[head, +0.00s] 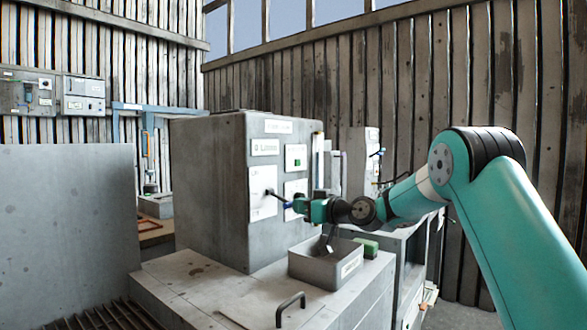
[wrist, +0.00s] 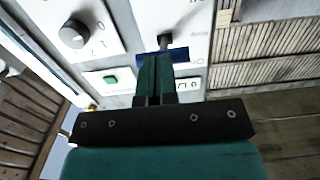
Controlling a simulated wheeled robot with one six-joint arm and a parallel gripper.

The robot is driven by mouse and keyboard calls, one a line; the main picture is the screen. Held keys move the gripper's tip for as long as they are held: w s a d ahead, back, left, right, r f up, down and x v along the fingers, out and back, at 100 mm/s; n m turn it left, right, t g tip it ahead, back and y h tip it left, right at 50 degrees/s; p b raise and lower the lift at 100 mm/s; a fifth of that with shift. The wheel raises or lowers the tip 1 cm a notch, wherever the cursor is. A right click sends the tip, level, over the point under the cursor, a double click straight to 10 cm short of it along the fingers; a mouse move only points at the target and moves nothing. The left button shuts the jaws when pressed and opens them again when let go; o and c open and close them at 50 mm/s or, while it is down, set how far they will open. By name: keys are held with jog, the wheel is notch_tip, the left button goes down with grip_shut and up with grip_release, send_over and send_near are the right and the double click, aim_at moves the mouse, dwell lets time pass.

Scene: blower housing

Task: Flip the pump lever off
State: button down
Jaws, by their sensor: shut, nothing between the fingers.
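The lever (head: 272,193) is a dark rod on a white plate on the front of the grey housing, with a blue grip (head: 287,205) at its outer end. In the head view it slopes down to the right. In the wrist view the dark rod (wrist: 165,42) and blue grip (wrist: 178,53) are just beyond my fingertips. My gripper (head: 297,205) is shut and empty, with its fingertips at the blue grip; I cannot tell whether they touch. The fingers hide part of the grip in the wrist view (wrist: 155,62).
The housing (head: 210,190) also carries a green button (head: 297,162); a round black knob (wrist: 73,34) shows in the wrist view. An open grey bin (head: 325,268) and a green block (head: 367,247) stand below my gripper. A black handle (head: 290,308) rises from the bench front.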

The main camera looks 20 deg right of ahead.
jog(key=shift+a+r, duration=0.15)
jog(key=shift+r, duration=0.2)
jog(key=r+b+v, duration=0.2)
jog(key=v, duration=1.1)
jog(key=shift+w, duration=0.1)
